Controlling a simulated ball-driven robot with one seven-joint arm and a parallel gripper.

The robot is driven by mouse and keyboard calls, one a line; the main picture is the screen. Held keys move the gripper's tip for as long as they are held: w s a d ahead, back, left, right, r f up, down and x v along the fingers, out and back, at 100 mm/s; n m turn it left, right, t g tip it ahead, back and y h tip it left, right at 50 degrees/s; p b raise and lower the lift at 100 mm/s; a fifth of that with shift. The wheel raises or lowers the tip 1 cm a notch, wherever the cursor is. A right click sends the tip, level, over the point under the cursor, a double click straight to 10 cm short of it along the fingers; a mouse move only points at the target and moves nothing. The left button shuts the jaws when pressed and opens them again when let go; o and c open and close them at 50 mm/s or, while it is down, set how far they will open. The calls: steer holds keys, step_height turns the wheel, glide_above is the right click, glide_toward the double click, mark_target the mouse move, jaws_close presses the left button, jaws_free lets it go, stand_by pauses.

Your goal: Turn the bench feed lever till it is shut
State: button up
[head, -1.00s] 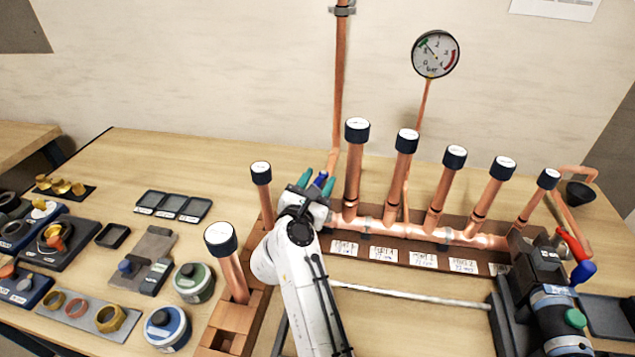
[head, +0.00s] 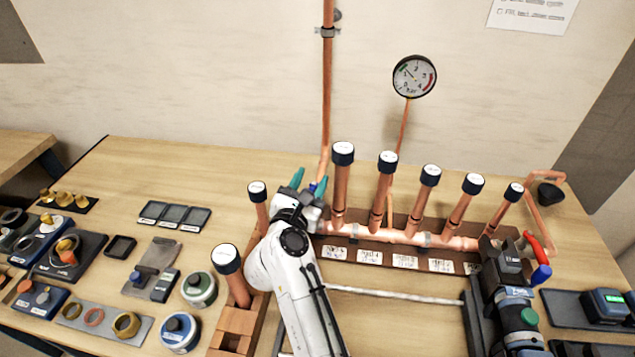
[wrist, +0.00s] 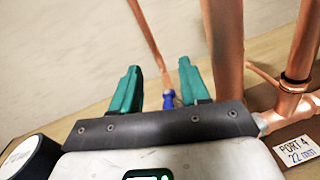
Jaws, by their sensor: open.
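A small blue handle, which looks like the feed lever (wrist: 168,98), sits at the foot of the copper feed pipe (wrist: 150,45) in the wrist view. My gripper (wrist: 158,72) is open, its two teal fingers on either side of the blue handle, with clear gaps and no visible contact. In the head view the gripper (head: 310,182) is at the left end of the manifold, and only a little of the blue handle shows between the fingers. The lever's full angle is hidden.
Upright copper ports with black caps (head: 388,162) stand close on the right of my gripper. Two more capped pipes (head: 228,258) stand to its left. A gauge (head: 414,76) hangs on the wall. A red handle (head: 534,246) is at the far right. Trays and fittings lie left.

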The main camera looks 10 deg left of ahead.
steer(key=s+d+r+p, duration=0.1)
steer(key=s+d+r, duration=0.2)
steer(key=s+r, duration=0.3)
steer(key=s, duration=0.4)
steer(key=shift+s+f, duration=0.1)
